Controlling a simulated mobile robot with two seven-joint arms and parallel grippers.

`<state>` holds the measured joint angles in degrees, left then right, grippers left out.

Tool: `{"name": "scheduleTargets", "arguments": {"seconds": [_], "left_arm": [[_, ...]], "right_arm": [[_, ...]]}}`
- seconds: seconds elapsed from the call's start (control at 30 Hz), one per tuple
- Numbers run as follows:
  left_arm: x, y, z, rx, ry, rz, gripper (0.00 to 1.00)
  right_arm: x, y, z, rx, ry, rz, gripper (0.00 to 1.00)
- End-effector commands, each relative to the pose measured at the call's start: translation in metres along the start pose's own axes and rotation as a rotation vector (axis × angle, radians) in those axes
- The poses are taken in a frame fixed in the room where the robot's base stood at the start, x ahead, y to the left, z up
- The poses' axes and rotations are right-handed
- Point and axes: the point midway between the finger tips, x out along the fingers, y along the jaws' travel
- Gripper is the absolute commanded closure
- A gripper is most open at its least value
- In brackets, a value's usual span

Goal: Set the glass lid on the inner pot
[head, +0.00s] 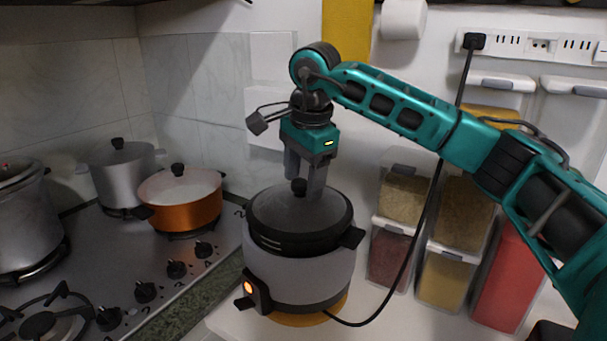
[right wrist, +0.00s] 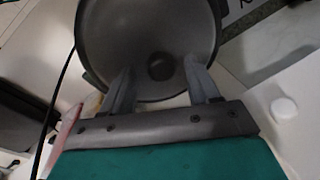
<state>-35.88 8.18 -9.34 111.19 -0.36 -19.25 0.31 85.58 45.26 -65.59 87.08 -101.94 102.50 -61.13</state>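The round dark glass lid (head: 275,208), with a black knob (head: 299,186), lies over the black inner pot (head: 290,243) in the grey cooker. It looks roughly level; whether its rim is fully seated I cannot tell. My right gripper (head: 304,182) points down over the lid, its two fingers parted around the knob in the head view. In the right wrist view, the knob (right wrist: 161,66) shows in the gap between the open fingers (right wrist: 162,80), apart from both. The lid (right wrist: 120,35) fills the top of that view. My left gripper is not in view.
The cooker (head: 310,275) stands on a round orange-yellow mat, with a black cable running right. Spice containers (head: 440,270) stand close on the right. A stove with an orange pot (head: 180,205) and grey pots is on the left. The wall is close behind.

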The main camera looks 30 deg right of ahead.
Motion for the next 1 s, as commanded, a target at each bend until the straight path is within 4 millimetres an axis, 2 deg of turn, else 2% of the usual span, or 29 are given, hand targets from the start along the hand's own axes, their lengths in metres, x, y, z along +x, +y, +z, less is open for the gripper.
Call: {"name": "scheduleTargets", "arguments": {"seconds": [0.23,0.33,0.8,1.0], "left_arm": [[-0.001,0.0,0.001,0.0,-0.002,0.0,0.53],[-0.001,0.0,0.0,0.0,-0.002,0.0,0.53],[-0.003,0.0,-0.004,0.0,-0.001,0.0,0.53],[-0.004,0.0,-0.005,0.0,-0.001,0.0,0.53]], "right_arm": [[-0.003,-0.001,0.0,0.0,0.0,-0.003,0.4],[-0.013,-0.001,0.0,0.001,0.0,-0.005,0.4],[-0.104,-0.001,0.0,0.0,0.001,-0.006,0.4],[-0.12,-0.001,0.0,0.0,0.0,-0.003,0.4]]}}
